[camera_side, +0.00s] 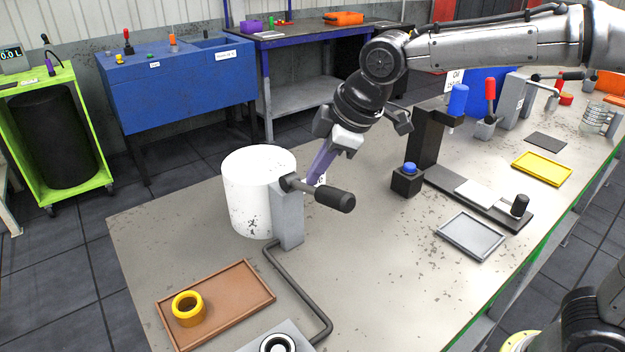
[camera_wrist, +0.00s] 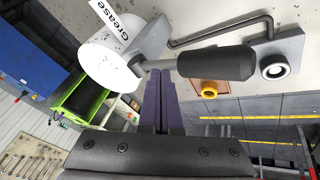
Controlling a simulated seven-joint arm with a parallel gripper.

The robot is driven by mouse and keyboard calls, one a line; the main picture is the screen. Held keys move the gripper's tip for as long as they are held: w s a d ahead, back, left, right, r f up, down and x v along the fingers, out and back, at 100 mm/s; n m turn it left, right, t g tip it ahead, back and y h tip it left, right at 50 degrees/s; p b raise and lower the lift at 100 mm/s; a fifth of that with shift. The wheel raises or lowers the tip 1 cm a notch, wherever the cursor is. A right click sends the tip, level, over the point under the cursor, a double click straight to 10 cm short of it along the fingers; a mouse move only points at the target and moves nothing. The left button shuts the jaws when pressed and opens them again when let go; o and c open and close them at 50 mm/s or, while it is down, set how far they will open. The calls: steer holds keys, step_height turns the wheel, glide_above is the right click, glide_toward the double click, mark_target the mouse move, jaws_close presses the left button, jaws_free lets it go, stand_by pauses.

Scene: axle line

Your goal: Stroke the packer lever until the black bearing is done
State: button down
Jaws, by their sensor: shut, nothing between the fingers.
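The packer is a white drum (camera_side: 255,190) with a grey post (camera_side: 288,222) at its side; the wrist view shows its "Grease" label (camera_wrist: 112,22). Its lever has a thick black handle (camera_side: 335,198), pointing right and slightly down in the side view. My gripper (camera_side: 316,177) is shut and empty, its purple fingers beside the lever, behind the handle in the side view. In the wrist view the fingertips (camera_wrist: 159,76) are just below the lever rod; contact cannot be told. A black ring with a pale centre, seemingly the black bearing (camera_side: 277,344), sits on a grey block, cut off by the lower edge.
A dark pipe (camera_side: 300,288) runs from the post to the grey block. A brown tray (camera_side: 235,288) holds a yellow ring (camera_side: 188,308). A black press stand (camera_side: 428,140), blue button box (camera_side: 408,178) and grey tray (camera_side: 470,236) stand to the right. The mid-table is clear.

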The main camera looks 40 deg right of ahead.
steer(key=shift+w+r, duration=0.2)
steer(key=shift+r, duration=0.35)
steer(key=shift+w+r, duration=0.2)
steer(key=shift+r, duration=0.3)
steer(key=shift+r, duration=0.1)
steer(key=shift+w+r, duration=0.25)
steer(key=shift+r, duration=0.5)
steer(key=shift+w+r, duration=0.3)
steer(key=shift+r, duration=0.5)
steer(key=shift+w+r, duration=0.25)
steer(key=shift+r, duration=0.5)
steer(key=s+d+f+m, duration=0.3)
steer(key=s+d, duration=0.2)
steer(key=s, duration=0.4)
steer(key=s+d+f+m+h, duration=0.1)
steer(key=s+d+f+m, duration=0.3)
steer(key=s, duration=0.6)
steer(key=s+d+f+m, duration=0.3)
steer(key=s+d+m, duration=0.1)
steer(key=s+d, duration=0.3)
steer(key=s, duration=0.2)
steer(key=shift+s+d+f+h, duration=0.25)
steer(key=shift+s+f+h, duration=0.05)
steer(key=shift+f, duration=0.05)
